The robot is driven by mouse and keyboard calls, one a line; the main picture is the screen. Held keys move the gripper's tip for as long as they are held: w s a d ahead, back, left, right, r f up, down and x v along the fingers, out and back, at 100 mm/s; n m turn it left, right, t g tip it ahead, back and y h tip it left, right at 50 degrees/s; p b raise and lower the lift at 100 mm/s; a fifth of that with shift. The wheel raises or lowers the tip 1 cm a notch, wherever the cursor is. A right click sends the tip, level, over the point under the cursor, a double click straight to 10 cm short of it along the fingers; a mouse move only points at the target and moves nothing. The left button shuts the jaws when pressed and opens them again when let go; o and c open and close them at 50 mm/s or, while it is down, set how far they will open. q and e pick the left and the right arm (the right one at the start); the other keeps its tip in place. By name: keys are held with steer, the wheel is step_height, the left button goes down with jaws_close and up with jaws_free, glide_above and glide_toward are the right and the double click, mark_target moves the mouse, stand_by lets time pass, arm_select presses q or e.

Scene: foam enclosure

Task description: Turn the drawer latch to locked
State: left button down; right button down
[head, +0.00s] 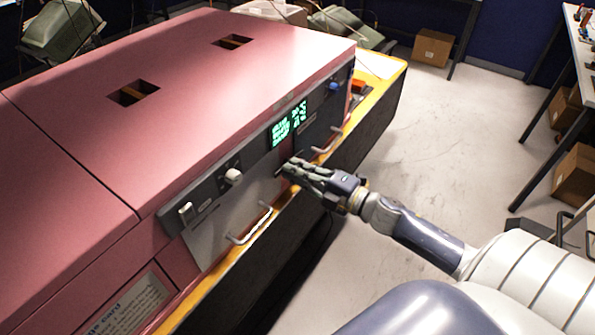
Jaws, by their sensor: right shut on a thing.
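The pink machine (190,75) has a dark front panel with a grey drawer front (215,240) below it. My right gripper (287,168) reaches in from the right to the front, just below the green display. Its fingers are shut on a small part there, which looks like the drawer latch. The fingers cover the latch, so its angle cannot be seen. My left gripper is not in view.
A display (288,124), a white knob (233,177) and a blue knob (333,86) are on the panel. Bar handles (250,228) stick out below. A yellow ledge (385,66) runs along the base. Floor to the right is mostly clear; boxes (433,47) stand farther off.

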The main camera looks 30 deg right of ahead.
steer(key=shift+n, duration=0.6)
steer(key=c, duration=1.7)
jaws_free()
steer(key=shift+a, duration=0.1)
steer(key=v, duration=1.2)
steer(key=shift+f, duration=0.1)
steer(key=shift+f, duration=0.1)
